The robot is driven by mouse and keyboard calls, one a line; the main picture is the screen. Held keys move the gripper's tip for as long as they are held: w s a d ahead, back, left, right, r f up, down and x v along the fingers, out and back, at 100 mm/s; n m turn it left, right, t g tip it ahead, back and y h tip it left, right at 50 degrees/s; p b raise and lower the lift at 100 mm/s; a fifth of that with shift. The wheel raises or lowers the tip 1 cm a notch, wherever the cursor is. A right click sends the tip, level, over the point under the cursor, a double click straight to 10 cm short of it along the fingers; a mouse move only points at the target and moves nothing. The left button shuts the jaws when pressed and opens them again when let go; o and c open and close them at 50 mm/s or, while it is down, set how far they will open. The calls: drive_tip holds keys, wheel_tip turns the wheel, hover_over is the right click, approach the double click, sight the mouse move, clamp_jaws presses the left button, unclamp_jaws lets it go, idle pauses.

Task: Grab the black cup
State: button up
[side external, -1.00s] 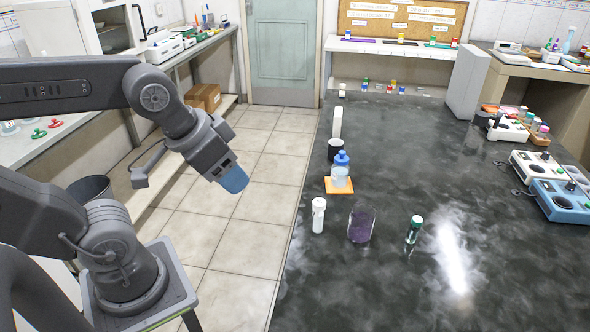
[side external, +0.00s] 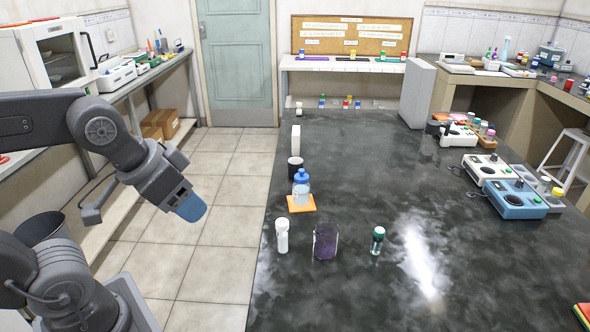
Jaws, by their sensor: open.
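The black cup (side external: 295,168) stands on the dark bench near its left edge. It is behind the blue-capped bottle (side external: 301,189), which covers part of its lower front, and in front of a white upright block (side external: 296,143). My gripper (side external: 191,208), with a blue end, hangs over the floor to the left of the bench, apart from the cup and lower in the picture. It holds nothing that I can see. Its fingers are too small to make out singly.
The bottle stands on an orange pad (side external: 312,206). A white bottle (side external: 282,236), a beaker with dark purple contents (side external: 326,241) and a green-capped vial (side external: 377,240) stand nearer. Blue and white instruments (side external: 515,198) are at the right. The bench middle is largely clear.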

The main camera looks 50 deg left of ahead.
drive_tip(key=shift+o, duration=0.2)
drive_tip(key=o, duration=0.5)
drive_tip(key=shift+c, duration=0.2)
drive_tip(key=w+a+r+n+y, duration=0.1)
drive_tip(key=w+a+r, duration=0.1)
drive_tip(key=w, duration=0.5)
drive_tip(key=w+a+r+n, duration=0.2)
drive_tip(key=w, duration=0.5)
drive_tip(key=n+g+y, duration=0.2)
drive_tip(key=n, duration=0.3)
hover_over(295, 167)
drive_tip(key=s+d, duration=0.2)
drive_tip(key=s, duration=0.1)
wheel_tip(295, 167, down, 14)
drive_tip(key=x, duration=0.7)
drive_tip(key=shift+w+a+f, duration=0.2)
drive_tip(key=shift+w+f, duration=0.05)
drive_tip(key=shift+w, duration=0.15)
drive_tip(key=shift+x, duration=3.15)
